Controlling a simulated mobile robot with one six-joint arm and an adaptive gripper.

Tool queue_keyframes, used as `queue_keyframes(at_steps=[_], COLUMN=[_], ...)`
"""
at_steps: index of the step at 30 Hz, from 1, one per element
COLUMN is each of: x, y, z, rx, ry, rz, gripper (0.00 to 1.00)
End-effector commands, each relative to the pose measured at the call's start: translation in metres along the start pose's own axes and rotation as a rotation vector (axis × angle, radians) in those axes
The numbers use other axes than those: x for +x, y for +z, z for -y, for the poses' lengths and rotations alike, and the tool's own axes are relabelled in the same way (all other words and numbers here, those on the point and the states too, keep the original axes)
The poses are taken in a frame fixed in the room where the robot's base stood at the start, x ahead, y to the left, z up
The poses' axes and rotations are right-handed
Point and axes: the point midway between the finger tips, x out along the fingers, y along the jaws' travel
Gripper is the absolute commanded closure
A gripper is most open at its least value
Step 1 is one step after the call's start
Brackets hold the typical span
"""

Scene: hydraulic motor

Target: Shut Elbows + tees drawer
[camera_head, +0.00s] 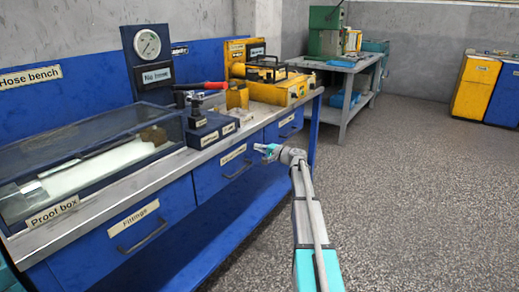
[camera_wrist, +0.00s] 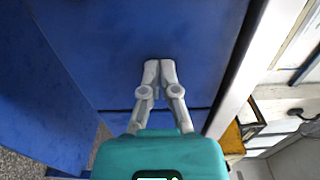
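No label reading "Elbows + tees" can be made out. The bench front has a blue drawer labelled "Fittings" (camera_head: 165,228), a middle drawer (camera_head: 207,183) with a blurred label, and a right-hand drawer (camera_head: 274,133) with a label too small to read. In the head view, none of them clearly stands open. My gripper (camera_head: 266,149) is in front of the bench, near the right end of the middle drawer. In the wrist view my gripper (camera_wrist: 160,65) has its fingertips together with nothing seen between them. A blue panel (camera_wrist: 120,30) fills the view ahead; contact cannot be told.
The bench top carries a glass-lidded proof box (camera_head: 85,165), a gauge board (camera_head: 148,55) and a yellow machine (camera_head: 275,90). A grey table (camera_head: 345,65) stands behind. Yellow and blue cabinets (camera_head: 475,85) stand at the far right. The speckled floor (camera_head: 420,180) to the right is clear.

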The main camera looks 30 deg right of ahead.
Motion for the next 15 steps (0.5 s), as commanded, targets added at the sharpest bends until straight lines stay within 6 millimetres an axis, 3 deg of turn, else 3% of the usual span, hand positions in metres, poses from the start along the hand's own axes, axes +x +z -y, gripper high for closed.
queue_keyframes(at_steps=[15], x=[0.004], y=[-0.015], z=[0.002], rx=[0.004], ry=[-0.008], rz=[-0.014], gripper=[1.0])
